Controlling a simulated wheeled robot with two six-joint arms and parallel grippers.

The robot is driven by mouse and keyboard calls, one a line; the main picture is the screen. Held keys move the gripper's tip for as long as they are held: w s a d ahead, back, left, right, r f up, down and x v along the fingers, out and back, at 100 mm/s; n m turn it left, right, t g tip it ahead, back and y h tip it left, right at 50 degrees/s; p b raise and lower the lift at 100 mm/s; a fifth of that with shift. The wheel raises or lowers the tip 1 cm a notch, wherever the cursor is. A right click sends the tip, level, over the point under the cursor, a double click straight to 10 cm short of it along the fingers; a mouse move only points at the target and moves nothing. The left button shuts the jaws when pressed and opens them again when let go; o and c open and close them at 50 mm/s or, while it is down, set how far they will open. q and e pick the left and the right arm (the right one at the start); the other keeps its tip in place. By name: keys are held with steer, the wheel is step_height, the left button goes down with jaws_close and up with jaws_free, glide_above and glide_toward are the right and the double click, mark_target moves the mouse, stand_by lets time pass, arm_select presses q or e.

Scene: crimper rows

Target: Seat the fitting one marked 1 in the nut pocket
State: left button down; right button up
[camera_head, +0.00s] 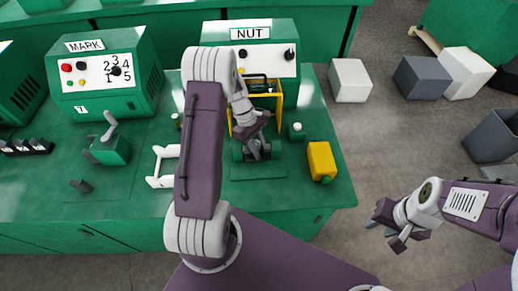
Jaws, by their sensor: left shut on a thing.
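The green machine labelled NUT (249,33) stands at the back centre, with a yellow frame (279,103) at its front. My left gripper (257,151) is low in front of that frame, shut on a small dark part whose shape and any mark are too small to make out. The arm and fingers partly hide the dark green block (237,151) there, and I cannot tell whether the part touches it. The nut pocket cannot be made out. My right gripper (389,230) is open and empty, right of the bench over the floor.
The MARK machine (103,84) stands at back left, with a green lever tool (110,150) before it. A small dark piece (81,186) and a white stand (160,166) lie on the bench (110,207). A yellow container (321,160) is at right. Boxes (349,80) stand on the floor.

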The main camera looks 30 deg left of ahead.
arm_select(q)
steer(key=shift+s+d+f, duration=0.15)
steer(key=shift+s+f, duration=0.2)
steer(key=shift+f, duration=0.15)
steer(key=c, duration=1.2)
jaws_free()
steer(key=shift+f, duration=0.1)
steer(key=w+v, duration=0.1)
steer(key=v, duration=1.2)
steer(key=s+d+f+m+t+y+p, duration=0.1)
steer(key=s+d+m+y, duration=0.3)
steer(key=s+d+m, duration=0.6)
steer(key=s+m+t, duration=0.1)
steer(key=s+m, duration=0.2)
steer(key=m, duration=0.2)
steer(key=shift+s+d, duration=0.35)
steer(key=shift+d, duration=0.05)
steer(key=shift+f, duration=0.15)
